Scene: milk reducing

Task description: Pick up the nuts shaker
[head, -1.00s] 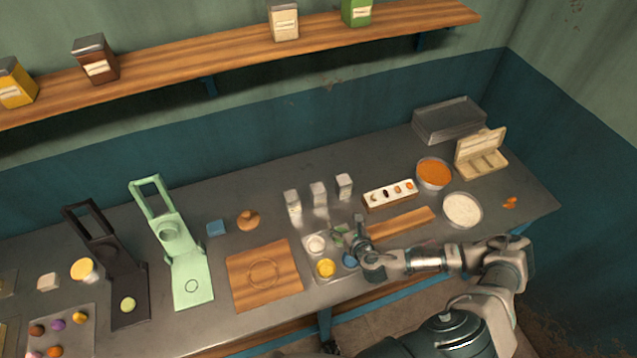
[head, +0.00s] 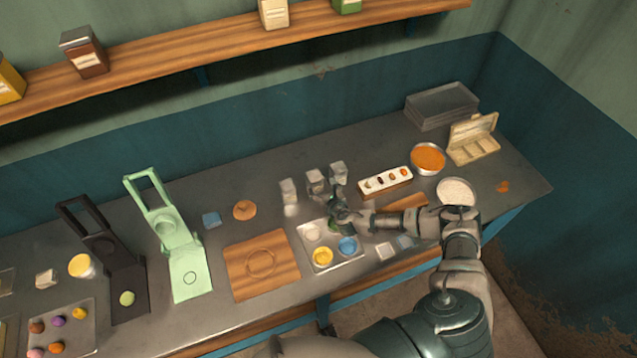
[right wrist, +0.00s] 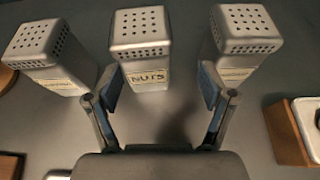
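The nuts shaker (right wrist: 141,48) is a silver box with a holed top and a label reading NUTS. It stands upright between two similar shakers in the right wrist view, and is the middle one in the head view (head: 315,183). My right gripper (right wrist: 164,88) is open, its two fingers apart with the lower part of the nuts shaker between or just beyond them. I cannot tell whether either finger touches it. In the head view the right gripper (head: 334,198) is just in front of the shakers. My left gripper is not in view.
One shaker stands to the left (right wrist: 50,55) and one to the right (right wrist: 240,42), close to the fingers. A tray with small bowls (head: 345,262) lies in front. A wooden holder (head: 385,190) stands to the right, and a wooden board (head: 240,290) lies left.

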